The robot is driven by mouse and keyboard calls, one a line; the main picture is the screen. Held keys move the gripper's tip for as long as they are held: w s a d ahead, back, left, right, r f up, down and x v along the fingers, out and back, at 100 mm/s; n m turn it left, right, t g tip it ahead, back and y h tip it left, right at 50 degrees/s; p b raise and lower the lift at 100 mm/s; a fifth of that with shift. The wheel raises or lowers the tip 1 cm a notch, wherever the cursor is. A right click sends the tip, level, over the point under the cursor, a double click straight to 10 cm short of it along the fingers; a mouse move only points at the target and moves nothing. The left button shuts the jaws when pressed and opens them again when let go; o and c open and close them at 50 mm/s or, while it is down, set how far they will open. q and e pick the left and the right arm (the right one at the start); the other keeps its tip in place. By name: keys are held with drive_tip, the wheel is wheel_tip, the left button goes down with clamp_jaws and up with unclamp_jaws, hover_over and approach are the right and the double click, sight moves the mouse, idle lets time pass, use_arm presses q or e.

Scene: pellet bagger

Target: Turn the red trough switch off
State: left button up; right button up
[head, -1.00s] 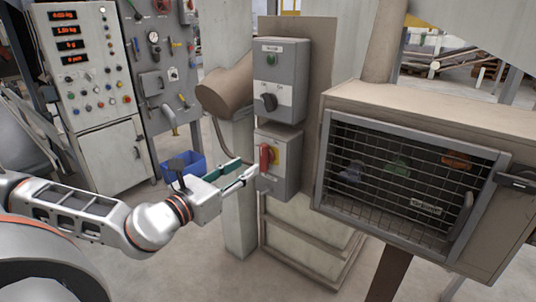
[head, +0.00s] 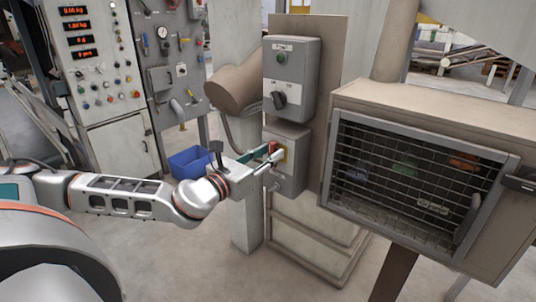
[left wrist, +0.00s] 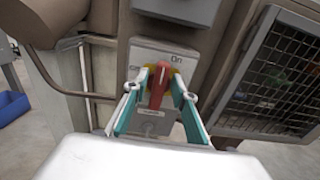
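The red trough switch (head: 273,147) is a red handle on a yellow plate, on the front of the lower grey box (head: 292,178). In the left wrist view the red handle (left wrist: 157,88) stands roughly upright, with "Off" lettering at its left and "On" at its upper right. My left gripper (head: 268,157) is at the switch. In the left wrist view its two fingers (left wrist: 159,82) stand on either side of the handle, with yellow plate showing between handle and right finger. It looks open around the handle; contact is unclear. My right gripper is not in view.
An upper grey box (head: 290,75) with a green button and black knob is directly above. A mesh-fronted cabinet (head: 334,118) stands to the right. A blue bin (head: 190,163) is behind my left arm. A control panel (head: 95,70) stands at the left.

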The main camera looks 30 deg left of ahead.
use_arm(q)
clamp_jaws()
drive_tip(key=shift+a+n, duration=0.1)
drive_tip(key=shift+n, duration=0.3)
drive_tip(key=n, duration=0.4)
drive_tip(key=shift+a+n, duration=0.25)
drive_tip(key=shift+n, duration=0.15)
drive_tip(key=shift+a+f+n+p, duration=0.15)
drive_tip(key=shift+n+p, duration=0.35)
drive_tip(key=shift+n, duration=1.5)
drive_tip(key=shift+a+f+n+p, duration=0.1)
drive_tip(key=shift+n+p, duration=0.35)
drive_tip(key=shift+n, duration=1.55)
drive_tip(key=shift+a+f+n+p, duration=0.15)
drive_tip(key=shift+n+p, duration=0.35)
drive_tip(key=shift+n, duration=1.8)
drive_tip(key=shift+o, duration=1.9)
unclamp_jaws()
drive_tip(key=shift+w+f, duration=0.1)
